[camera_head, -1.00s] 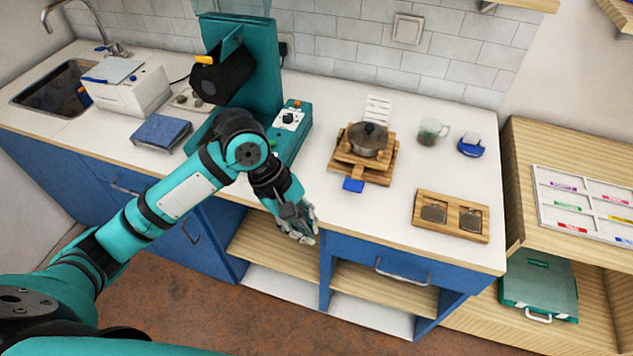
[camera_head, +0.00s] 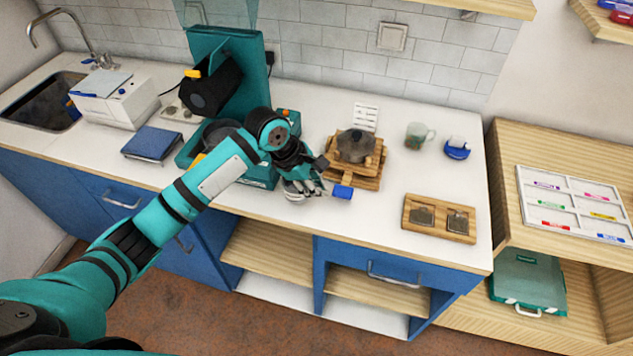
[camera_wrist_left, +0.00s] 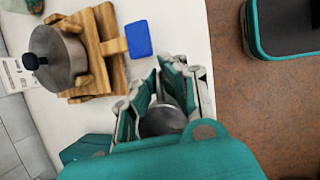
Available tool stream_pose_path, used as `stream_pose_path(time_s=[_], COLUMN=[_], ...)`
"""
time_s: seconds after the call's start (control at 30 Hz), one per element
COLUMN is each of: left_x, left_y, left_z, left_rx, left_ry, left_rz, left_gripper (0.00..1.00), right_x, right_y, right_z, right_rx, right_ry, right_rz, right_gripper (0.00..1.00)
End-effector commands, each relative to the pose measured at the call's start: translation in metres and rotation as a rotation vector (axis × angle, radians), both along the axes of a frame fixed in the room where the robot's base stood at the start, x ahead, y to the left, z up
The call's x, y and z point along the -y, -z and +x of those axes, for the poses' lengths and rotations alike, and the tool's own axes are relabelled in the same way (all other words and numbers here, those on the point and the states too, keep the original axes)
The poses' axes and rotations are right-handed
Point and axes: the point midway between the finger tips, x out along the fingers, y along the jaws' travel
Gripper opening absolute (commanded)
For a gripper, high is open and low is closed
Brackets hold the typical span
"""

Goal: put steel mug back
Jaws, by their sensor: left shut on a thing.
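My left gripper (camera_head: 302,188) is low over the white counter, just left of the blue-ended handle of a wooden stand. In the left wrist view, the left gripper (camera_wrist_left: 165,95) is shut around a grey, round metal thing, which looks like the steel mug (camera_wrist_left: 163,122). Its lower part is hidden by my gripper body, and the fingers mostly hide it in the head view. I cannot tell whether it touches the counter. My right gripper is not in view.
A lidded pot (camera_head: 356,146) sits on the wooden stand (camera_head: 369,182), close to my left gripper. A glass mug (camera_head: 417,136) and a blue-white object (camera_head: 457,149) stand behind. Counter front edge is near.

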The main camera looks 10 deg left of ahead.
Motion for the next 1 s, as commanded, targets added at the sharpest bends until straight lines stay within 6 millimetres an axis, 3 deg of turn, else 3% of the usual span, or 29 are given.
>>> stream_pose_path(time_s=[0.1,0.23,0.57,0.9,1.0], left_x=[-0.003,-0.005,-0.006,-0.006,-0.006], left_y=[0.001,0.003,0.036,0.04,0.041], left_z=[0.02,0.029,0.03,0.03,0.03], left_rx=[-0.002,-0.001,-0.002,-0.001,-0.001], left_ry=[-0.001,0.0,0.001,0.002,0.002], left_rz=[0.0,0.0,0.001,0.0,0.001], left_gripper=[0.0,0.0,0.0,0.0,0.16], right_x=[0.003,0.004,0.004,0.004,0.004], right_y=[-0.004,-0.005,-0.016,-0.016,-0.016], right_z=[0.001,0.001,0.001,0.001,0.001], right_rx=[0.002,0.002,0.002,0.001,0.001], right_ry=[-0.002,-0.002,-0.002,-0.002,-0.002], right_rz=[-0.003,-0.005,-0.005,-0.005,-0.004], right_gripper=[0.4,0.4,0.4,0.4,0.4])
